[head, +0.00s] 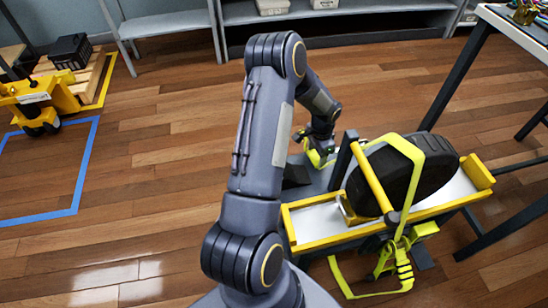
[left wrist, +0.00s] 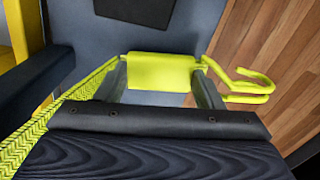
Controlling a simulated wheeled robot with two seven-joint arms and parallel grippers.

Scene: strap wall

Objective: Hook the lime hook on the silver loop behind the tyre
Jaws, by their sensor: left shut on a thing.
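The lime hook (left wrist: 245,86) sticks out to the right of my left gripper (left wrist: 160,80) in the left wrist view. The gripper's fingers are shut on the hook's lime block. A woven lime strap (left wrist: 62,105) runs off to the left. In the head view, my left gripper (head: 318,150) holds the lime piece left of the black tyre (head: 385,180), beyond the yellow bar. The tyre lies on a white and yellow bed with a lime strap (head: 412,155) over it. I cannot make out the silver loop for certain. My right gripper is not in view.
A yellow bar (head: 371,178) slants beside the tyre. A lime ratchet (head: 396,256) and loose strap hang at the bed's near side. A dark-legged table (head: 520,22) stands at the right. Wood floor is open at the left.

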